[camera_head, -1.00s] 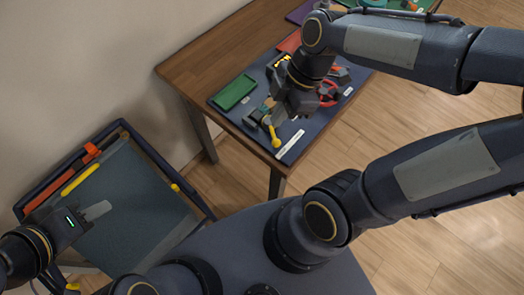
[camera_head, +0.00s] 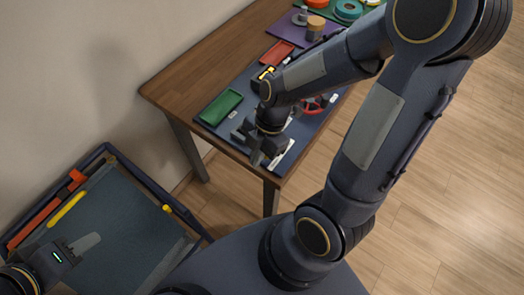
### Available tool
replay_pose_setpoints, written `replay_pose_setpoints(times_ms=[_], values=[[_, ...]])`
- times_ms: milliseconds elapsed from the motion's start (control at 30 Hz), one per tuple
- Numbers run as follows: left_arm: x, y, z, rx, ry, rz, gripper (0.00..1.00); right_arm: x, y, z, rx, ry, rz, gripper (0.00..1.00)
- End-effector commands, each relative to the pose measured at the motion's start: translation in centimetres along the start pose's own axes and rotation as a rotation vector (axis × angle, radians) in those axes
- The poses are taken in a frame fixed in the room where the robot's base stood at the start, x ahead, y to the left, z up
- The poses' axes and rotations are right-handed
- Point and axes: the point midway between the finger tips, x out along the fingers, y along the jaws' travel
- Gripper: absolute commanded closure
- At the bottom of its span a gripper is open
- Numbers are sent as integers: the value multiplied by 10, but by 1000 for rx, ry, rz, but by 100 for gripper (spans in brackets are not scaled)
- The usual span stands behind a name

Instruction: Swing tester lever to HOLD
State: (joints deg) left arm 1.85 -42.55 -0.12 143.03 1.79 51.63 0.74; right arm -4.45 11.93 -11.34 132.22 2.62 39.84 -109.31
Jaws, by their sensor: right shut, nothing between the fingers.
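My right gripper (camera_head: 265,156) is shut and empty, pointing down over the front part of the dark blue mat (camera_head: 208,121). It covers the spot of the tester, so the yellow lever is hidden now and I cannot tell its position or whether the gripper touches it. A white strip (camera_head: 281,154) lies just right of the fingers, its lettering too small to read. My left gripper (camera_head: 85,242) is over the dark panel at lower left, far from the mat; I cannot tell if its fingers are apart.
On the mat are a green tray (camera_head: 220,107) and a red ring (camera_head: 314,105), partly behind my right arm. A red tray (camera_head: 277,53) and a purple mat (camera_head: 287,30) are farther back. The framed panel (camera_head: 120,215) at lower left holds a yellow bar (camera_head: 67,209).

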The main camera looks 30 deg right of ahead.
Motion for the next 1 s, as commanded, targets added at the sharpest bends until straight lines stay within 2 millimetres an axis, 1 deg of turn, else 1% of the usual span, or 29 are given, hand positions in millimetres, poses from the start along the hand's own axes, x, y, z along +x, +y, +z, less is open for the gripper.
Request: replay_pose_setpoints(times_ms=[33,100,233,667,1000], values=[[-2,1,-1,0,0,0,64,-2,0,6,4,0,-1,100],[-3,1,-1,0,0,0,64,-3,0,12,3,1,-2,100],[-3,2,-2,0,0,0,64,-4,0,18,0,1,-2,100],[-2,1,-1,0,0,0,64,-3,0,19,-6,1,-3,100],[3,-1,2,0,0,0,64,-5,-2,23,-63,0,-23,100]])
